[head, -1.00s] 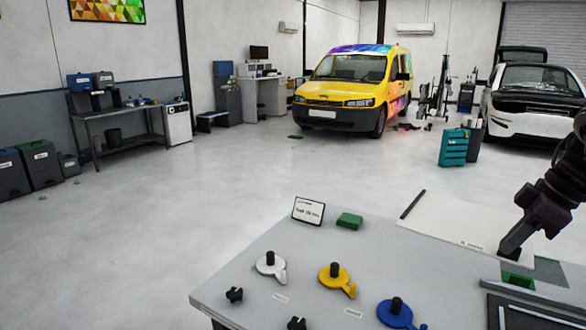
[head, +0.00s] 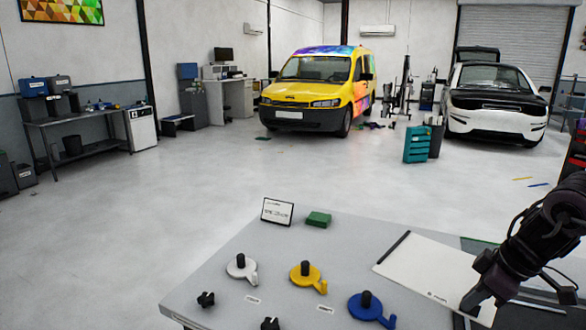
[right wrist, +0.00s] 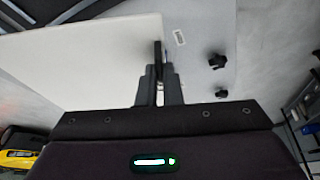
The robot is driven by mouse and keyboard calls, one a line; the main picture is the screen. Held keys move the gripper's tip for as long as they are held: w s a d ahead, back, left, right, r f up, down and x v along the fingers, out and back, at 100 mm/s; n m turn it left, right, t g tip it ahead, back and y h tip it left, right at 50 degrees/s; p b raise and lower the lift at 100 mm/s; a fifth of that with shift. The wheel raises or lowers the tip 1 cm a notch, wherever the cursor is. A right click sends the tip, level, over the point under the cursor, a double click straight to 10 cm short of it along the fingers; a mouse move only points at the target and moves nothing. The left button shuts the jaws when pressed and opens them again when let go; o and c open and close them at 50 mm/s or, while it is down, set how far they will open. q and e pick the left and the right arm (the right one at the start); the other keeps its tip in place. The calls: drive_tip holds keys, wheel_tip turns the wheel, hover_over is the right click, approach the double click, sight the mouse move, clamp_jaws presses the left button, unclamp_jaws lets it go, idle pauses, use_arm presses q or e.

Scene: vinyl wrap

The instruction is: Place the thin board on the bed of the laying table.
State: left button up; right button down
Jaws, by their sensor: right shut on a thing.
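The thin board (head: 425,262) is a flat white panel with a dark strip along its left edge. In the head view it lies over the right part of the grey table; I cannot tell how far it is off the top. My right gripper (head: 474,302) is shut on its near right edge. In the right wrist view the board (right wrist: 80,60) spreads to the left of the gripper (right wrist: 158,88). My fingers partly hide the held edge. I cannot make out the laying table's bed for certain. My left gripper is not in view.
The grey table (head: 240,291) carries white (head: 241,267), yellow (head: 307,275) and blue (head: 370,309) round tools, black knobs, a small sign (head: 277,211) and a green block (head: 318,219). Open floor lies beyond, with a yellow van (head: 318,92) and a white-and-black car (head: 493,103).

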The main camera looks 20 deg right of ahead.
drive_tip(key=a+f+n+b, duration=0.1)
drive_tip(key=a+f, duration=0.4)
drive_tip(key=a, duration=0.8)
drive_tip(key=w+a+f+n+g+y+b, duration=0.1)
drive_tip(key=a+f, duration=0.4)
drive_tip(key=a, duration=0.9)
drive_tip(key=n+b, duration=0.1)
drive_tip(key=n, duration=0.1)
drive_tip(key=shift+n, duration=0.3)
drive_tip(key=shift+r, duration=0.1)
